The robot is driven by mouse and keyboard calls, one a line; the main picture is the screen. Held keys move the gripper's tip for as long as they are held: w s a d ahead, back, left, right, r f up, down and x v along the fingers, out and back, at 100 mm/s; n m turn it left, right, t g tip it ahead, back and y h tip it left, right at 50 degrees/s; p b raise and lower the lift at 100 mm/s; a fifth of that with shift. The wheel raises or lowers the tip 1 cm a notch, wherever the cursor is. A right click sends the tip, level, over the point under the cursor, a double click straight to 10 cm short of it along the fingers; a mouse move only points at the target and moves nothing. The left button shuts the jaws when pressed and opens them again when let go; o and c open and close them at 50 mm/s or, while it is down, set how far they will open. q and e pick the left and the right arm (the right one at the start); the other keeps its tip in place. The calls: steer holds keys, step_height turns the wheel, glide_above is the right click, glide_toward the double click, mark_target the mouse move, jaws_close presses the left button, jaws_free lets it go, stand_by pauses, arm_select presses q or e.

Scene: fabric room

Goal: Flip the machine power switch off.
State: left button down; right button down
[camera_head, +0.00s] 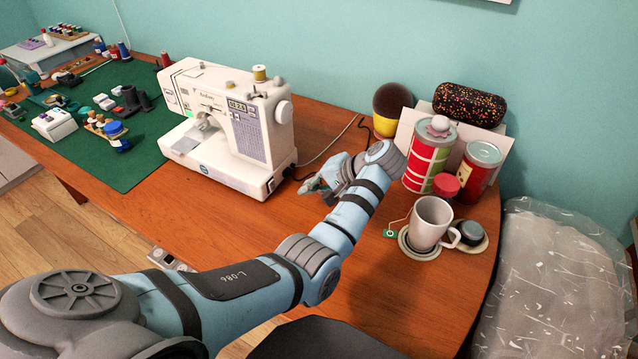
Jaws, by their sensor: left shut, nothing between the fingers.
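A white sewing machine (218,128) stands upright on the wooden table, with a small lit display and a handwheel on its right side. My left arm reaches across the table from the lower left. My left gripper (312,184) is shut and empty, just to the right of the machine's lower right side, near where dark cables leave it. I cannot make out the power switch itself, and I cannot tell whether the fingertips touch the machine. My right gripper is not in view.
A white mug (432,222) with a tea tag stands on a coaster to the right. Behind it are striped tins (428,158), a red jar and a dotted case (469,104). A green mat (97,165) with sewing supplies lies left. The table's front middle is clear.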

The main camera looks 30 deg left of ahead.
mark_target(272, 186)
arm_select(q)
steer(key=x, duration=0.2)
steer(key=b+x, duration=0.1)
steer(key=x, duration=0.1)
steer(key=shift+w+f, duration=0.25)
steer(key=a, duration=0.2)
steer(key=a+f, duration=0.1)
steer(key=shift+a, duration=0.4)
steer(key=shift+s+a, duration=0.1)
steer(key=shift+a, duration=0.3)
steer(key=shift+d+b, duration=0.1)
steer(key=shift+b, duration=0.2)
